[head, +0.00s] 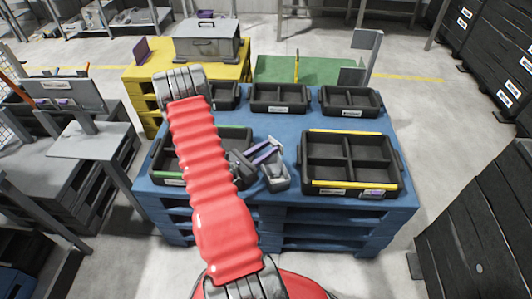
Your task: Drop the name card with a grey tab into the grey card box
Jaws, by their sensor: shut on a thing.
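My gripper (267,153) is over the middle of the blue pallet table, between the front trays. It is shut on a thin purple piece, which looks like the name card (265,157); it is too small here to make out a grey tab. A small light-grey open box (277,182), which looks like the grey card box, stands on the table just below and in front of the gripper. The card appears above the back of this box; I cannot tell whether they touch. My red arm hides part of the table left of the gripper.
A black four-compartment tray (351,187) with yellow strips stands to the right. Another black tray (168,170) is at the left, partly behind my arm. Smaller black trays (278,108) line the back. A grey case (207,45) sits on a yellow pallet behind.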

